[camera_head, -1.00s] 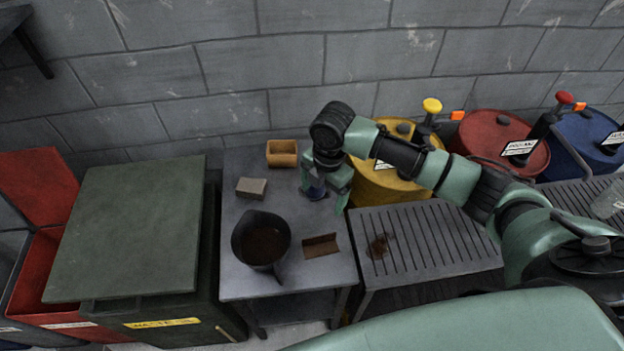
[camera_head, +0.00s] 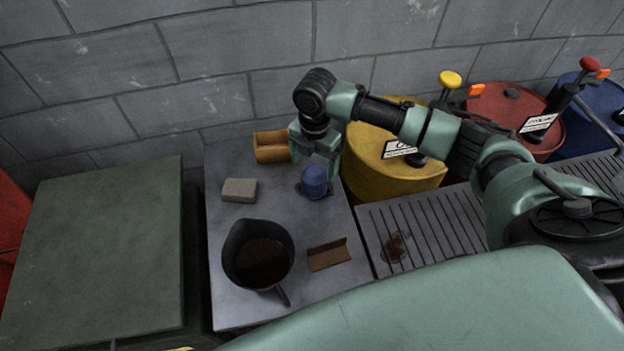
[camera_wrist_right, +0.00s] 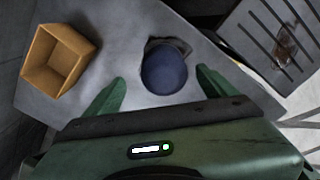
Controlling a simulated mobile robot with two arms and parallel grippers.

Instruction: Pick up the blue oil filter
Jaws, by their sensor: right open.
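The blue oil filter (camera_head: 315,181) stands on the grey metal table (camera_head: 230,284), with a dark patch or rag around its base. In the right wrist view the filter (camera_wrist_right: 164,70) shows as a round blue top just ahead of the space between my fingers. My right gripper (camera_head: 318,160) is at the filter's far side, close to it. Whether a finger touches the filter cannot be told. My left gripper is not in view.
An open tan box (camera_head: 271,147) stands at the table's back, left of the gripper; a grey block (camera_head: 239,190) lies nearby. A black jug of dark liquid (camera_head: 259,258) and a brown angled piece (camera_head: 328,255) sit in front. A yellow drum (camera_head: 392,178) stands at the right.

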